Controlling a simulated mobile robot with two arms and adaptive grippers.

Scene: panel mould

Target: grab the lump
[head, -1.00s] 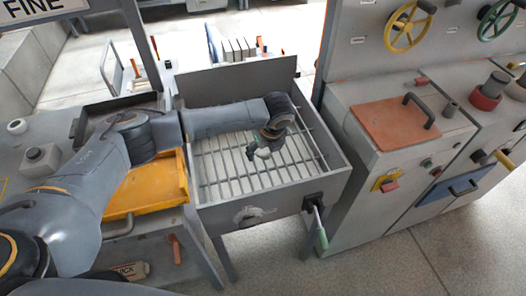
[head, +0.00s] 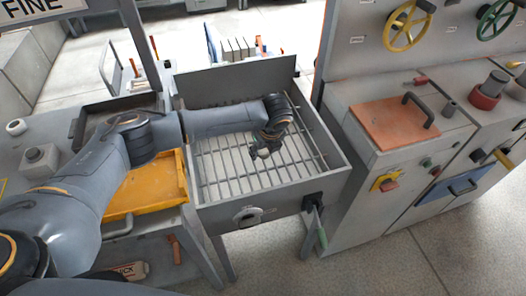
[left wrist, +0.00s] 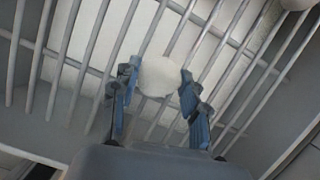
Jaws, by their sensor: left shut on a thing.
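The lump (left wrist: 158,76) is pale, whitish and rounded. In the left wrist view it sits between the two blue fingers of my left gripper (left wrist: 155,92), which is shut on it. Slatted bars show behind it. In the head view my left gripper (head: 262,150) hangs over the barred grate (head: 222,165) inside a grey open box; the lump is too small and covered there to make out clearly. My right gripper is not in view.
The grey box has raised walls (head: 335,172) around the grate and an upright back panel (head: 240,80). A yellow tray (head: 135,200) lies to its left. A cabinet with an orange lid (head: 395,122) stands to its right.

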